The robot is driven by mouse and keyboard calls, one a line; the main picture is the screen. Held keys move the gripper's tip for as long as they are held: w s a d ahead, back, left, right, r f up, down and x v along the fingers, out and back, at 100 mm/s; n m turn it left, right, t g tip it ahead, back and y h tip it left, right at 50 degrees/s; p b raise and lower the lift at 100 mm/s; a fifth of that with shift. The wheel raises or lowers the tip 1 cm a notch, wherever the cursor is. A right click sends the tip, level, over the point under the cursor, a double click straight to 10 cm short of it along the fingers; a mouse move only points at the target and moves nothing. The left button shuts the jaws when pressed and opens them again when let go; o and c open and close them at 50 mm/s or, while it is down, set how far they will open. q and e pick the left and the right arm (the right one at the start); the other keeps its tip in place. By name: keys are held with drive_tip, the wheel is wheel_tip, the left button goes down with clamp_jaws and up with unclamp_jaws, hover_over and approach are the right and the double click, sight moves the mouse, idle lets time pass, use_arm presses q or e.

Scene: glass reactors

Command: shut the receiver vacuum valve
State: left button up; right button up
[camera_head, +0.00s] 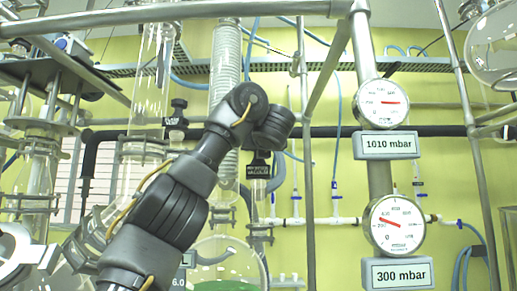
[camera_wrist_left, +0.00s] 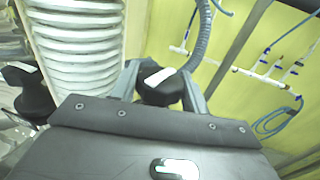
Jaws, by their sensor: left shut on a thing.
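A black valve knob with a white mark (camera_wrist_left: 158,90) sits between the two grey fingers of my left gripper (camera_wrist_left: 157,73) in the left wrist view. The fingers are shut on its sides. The white mark slants up to the right. In the head view my own wrist hides this knob and the fingers. A small black label (camera_head: 258,171) shows just below my wrist there; it seems to name the receiver vacuum, but the print is small. My right gripper is in neither view.
A second black knob (camera_head: 178,108) is left of my wrist, also in the wrist view (camera_wrist_left: 30,92). A ribbed glass column (camera_wrist_left: 75,45) stands close by. Gauges read 1010 mbar (camera_head: 391,146) and 300 mbar (camera_head: 401,273). Steel poles (camera_head: 306,150) and glassware crowd the area.

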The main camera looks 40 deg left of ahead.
use_arm(q)
drive_tip(key=shift+a+m+t+h, duration=0.15)
drive_tip(key=shift+m+t+h, duration=0.55)
drive_tip(key=shift+t+h, duration=0.2)
drive_tip(key=shift+r+m+t+h+p, duration=0.1)
drive_tip(key=shift+m+t+h+p, duration=0.3)
drive_tip(key=shift+m+t+h, duration=0.5)
drive_tip(key=m+h+p, duration=0.1)
drive_tip(key=h, duration=0.1)
drive_tip(key=m+t+h, duration=0.1)
drive_tip(key=h, duration=0.1)
drive_tip(key=shift+r+m+t+p, duration=0.1)
drive_tip(key=shift+m+t+p, duration=0.2)
drive_tip(key=shift+m+p, duration=0.1)
drive_tip(key=shift+m+t+h, duration=0.3)
drive_tip(key=shift+m+h, duration=0.3)
drive_tip(key=shift+h, duration=0.4)
drive_tip(key=o, duration=0.8)
drive_tip(key=shift+f, duration=0.2)
drive_tip(key=shift+c, duration=0.2)
drive_tip(key=shift+d, duration=0.2)
